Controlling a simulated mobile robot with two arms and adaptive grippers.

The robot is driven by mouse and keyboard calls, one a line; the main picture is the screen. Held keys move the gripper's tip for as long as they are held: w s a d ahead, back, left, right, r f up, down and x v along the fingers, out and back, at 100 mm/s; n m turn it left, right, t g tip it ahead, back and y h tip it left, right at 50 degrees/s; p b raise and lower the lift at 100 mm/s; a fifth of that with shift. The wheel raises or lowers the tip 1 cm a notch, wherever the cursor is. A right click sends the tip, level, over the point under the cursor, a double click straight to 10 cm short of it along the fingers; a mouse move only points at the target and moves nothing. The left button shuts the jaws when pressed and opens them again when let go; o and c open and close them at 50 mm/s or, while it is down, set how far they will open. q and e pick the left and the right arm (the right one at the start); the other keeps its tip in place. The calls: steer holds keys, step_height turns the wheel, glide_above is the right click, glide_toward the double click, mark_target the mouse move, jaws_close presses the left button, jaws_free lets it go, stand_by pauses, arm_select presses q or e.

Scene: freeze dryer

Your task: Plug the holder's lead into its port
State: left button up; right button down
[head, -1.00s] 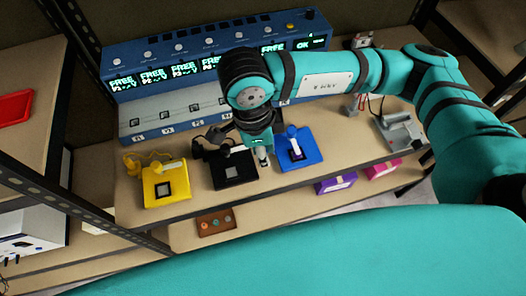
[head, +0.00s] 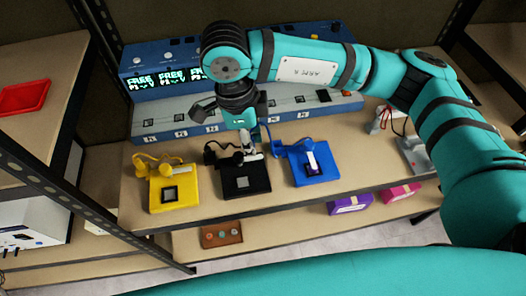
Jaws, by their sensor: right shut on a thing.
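The black holder (head: 246,191) lies near the front of the bench, with a grey square on it. Its black lead (head: 211,152) curls at its back left. My right gripper (head: 250,148) points down at the back edge of this holder. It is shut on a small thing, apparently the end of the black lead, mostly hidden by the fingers. Behind stands the blue console with a pale bank of ports (head: 300,112). The gripper and arm cover part of the console. My left gripper is not in view.
The yellow holder (head: 186,199) is at the left and the blue holder (head: 331,174) at the right, each with its own lead. A grey device (head: 412,155) stands further right. Purple and pink boxes (head: 350,203) sit on the shelf below.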

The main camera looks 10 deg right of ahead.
steer(key=shift+w+a, duration=0.55)
steer(key=shift+w, duration=0.2)
steer(key=w+a+b, duration=0.3)
steer(key=w+a, duration=0.2)
steer(key=w, duration=0.2)
steer(key=shift+a+b, duration=0.35)
steer(key=shift+b, duration=0.05)
steer(key=w+a, duration=0.5)
steer(key=w, duration=0.2)
steer(key=shift+w+a+p, duration=0.15)
steer(key=shift+a+p, duration=0.1)
steer(key=shift+p, duration=0.05)
